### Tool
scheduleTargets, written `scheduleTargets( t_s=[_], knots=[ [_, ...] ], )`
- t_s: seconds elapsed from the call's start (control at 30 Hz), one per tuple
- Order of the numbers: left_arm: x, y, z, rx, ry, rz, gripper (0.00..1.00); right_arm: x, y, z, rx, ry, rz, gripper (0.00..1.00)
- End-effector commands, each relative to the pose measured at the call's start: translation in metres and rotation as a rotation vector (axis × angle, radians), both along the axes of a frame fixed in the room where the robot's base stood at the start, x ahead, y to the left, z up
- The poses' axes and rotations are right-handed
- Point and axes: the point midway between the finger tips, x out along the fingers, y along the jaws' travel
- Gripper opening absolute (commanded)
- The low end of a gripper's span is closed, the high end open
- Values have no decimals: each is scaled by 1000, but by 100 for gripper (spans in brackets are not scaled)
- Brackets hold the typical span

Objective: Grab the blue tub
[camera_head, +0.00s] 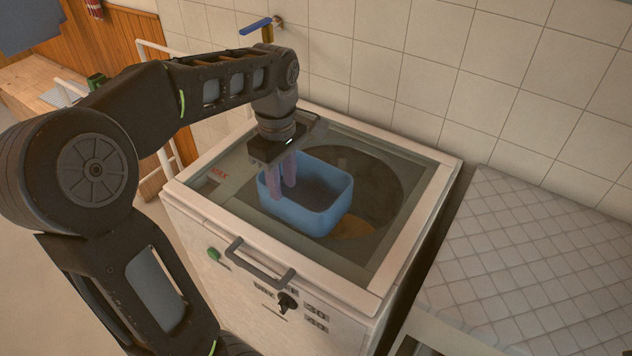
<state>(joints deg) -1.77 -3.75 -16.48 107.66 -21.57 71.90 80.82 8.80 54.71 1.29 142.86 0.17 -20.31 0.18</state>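The blue tub (318,222) is a rounded rectangular open container. It sits upright in the top of a white machine (410,255), over the left part of a round dark opening. My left gripper (282,182) points down at the tub's left side. Its two pinkish fingers are apart, with a small gap between them. One finger seems to be outside the near left wall and the other inside. Whether they touch the wall is not clear. The tub looks empty, though part of its inside is hidden. My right gripper is not in view.
The machine has a grey front handle (258,264), a black knob (288,302) and a raised rim around its top. A tiled wall (440,70) stands close behind. A quilted pale surface (530,270) lies to the right. A blue-handled valve (258,27) sticks out behind my arm.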

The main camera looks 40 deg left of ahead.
Motion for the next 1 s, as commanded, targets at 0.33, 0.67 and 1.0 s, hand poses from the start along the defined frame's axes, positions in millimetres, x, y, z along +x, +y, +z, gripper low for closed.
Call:
scheduleTargets(
  t_s=[0.33,0.67,1.0],
  knots=[
    [0,0,-2,0,1,-1,31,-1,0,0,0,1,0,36],
    [0,0,-27,0,0,-1,31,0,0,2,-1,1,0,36],
    [0,-2,-33,-1,2,-2,31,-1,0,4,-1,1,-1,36]
  ],
)
